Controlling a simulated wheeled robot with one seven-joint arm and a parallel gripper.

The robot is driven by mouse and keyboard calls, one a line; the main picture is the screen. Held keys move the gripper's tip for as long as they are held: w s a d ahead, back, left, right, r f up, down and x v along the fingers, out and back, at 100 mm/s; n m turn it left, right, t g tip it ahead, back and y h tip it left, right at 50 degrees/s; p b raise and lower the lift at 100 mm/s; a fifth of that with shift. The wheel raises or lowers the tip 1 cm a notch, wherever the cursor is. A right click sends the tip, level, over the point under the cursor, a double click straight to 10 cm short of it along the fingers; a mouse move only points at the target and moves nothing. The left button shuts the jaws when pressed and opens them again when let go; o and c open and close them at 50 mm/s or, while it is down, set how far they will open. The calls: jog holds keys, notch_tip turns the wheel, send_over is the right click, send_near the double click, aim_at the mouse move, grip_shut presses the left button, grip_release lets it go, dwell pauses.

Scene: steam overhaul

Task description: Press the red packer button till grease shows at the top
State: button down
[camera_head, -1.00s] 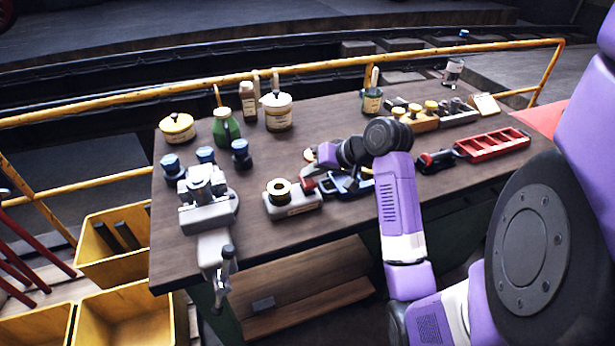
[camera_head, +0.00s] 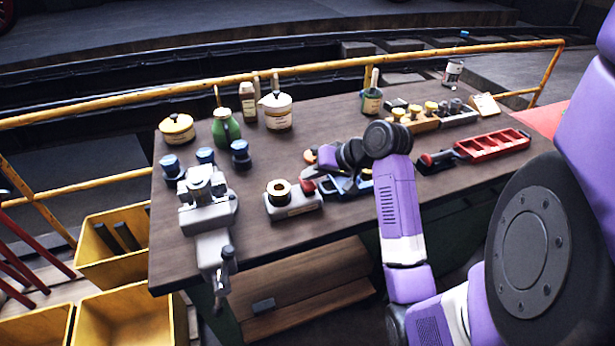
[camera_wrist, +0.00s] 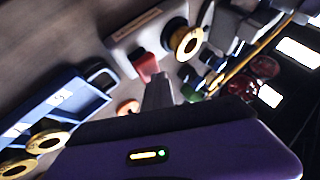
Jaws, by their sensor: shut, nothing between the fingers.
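The packer (camera_head: 296,207) is a pale grey block on the workbench, right of the vise, with a brass ring (camera_head: 279,188) around a dark centre on top. Its red button (camera_head: 307,187) is at the end nearest my gripper. The wrist view shows the packer (camera_wrist: 124,43), the red button (camera_wrist: 146,65) and the brass ring (camera_wrist: 187,43). My gripper (camera_wrist: 158,92) is shut and empty, its tip close beside the red button. I cannot tell whether they touch. In the head view my wrist hides most of the fingers. No grease can be made out in the ring.
A grey vise (camera_head: 208,212) stands left of the packer. A blue tray (camera_head: 357,189) with brass rings lies beside my gripper. A red compartment tray (camera_head: 492,145) is farther right. Pots and a green can (camera_head: 226,128) stand at the back. Bare bench top lies behind the packer.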

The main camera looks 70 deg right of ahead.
aim_at(310, 183)
jog(key=shift+r+p, duration=1.3)
jog(key=shift+r, duration=0.05)
notch_tip(310, 183, up, 5)
jog(key=p, duration=0.5)
dwell(2.2)
notch_tip(310, 183, up, 4)
jog(key=m+y+p, duration=0.1)
jog(key=m+p, duration=0.1)
jog(key=m, duration=1.4)
jog(key=shift+d+f+m, duration=0.1)
jog(key=shift+m, duration=0.3)
